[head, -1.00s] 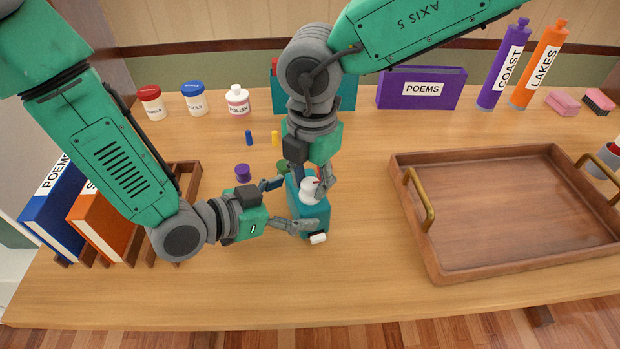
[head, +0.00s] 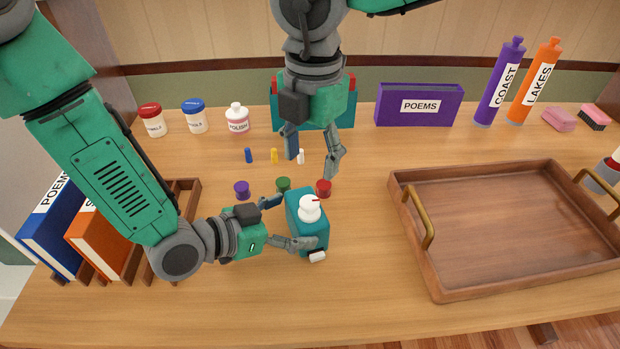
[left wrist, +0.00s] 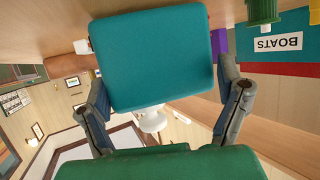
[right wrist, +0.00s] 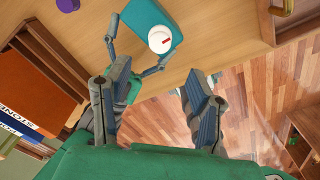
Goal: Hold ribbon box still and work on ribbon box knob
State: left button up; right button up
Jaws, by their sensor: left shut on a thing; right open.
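The ribbon box (head: 305,225) is a teal block on the table, with a white round knob (head: 311,207) bearing a red mark on top. A small white piece (head: 317,257) sticks out at its near end. My left gripper (head: 283,223) is shut on the box from the left; its fingers flank the teal face (left wrist: 152,60) in the left wrist view. My right gripper (head: 312,165) is open and empty, above and behind the box. In the right wrist view its fingers (right wrist: 155,110) are apart, and the knob (right wrist: 161,39) shows beyond them, not touched.
A wooden tray (head: 520,225) with brass handles is at right; books in a rack (head: 185,200) are at left. Jars and a POEMS box (head: 420,105) line the back. The near table is clear.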

notch_tip(320, 180, up, 2)
jog(key=shift+r, duration=0.25)
pick_arm(q)
jog(key=o, duration=1.4)
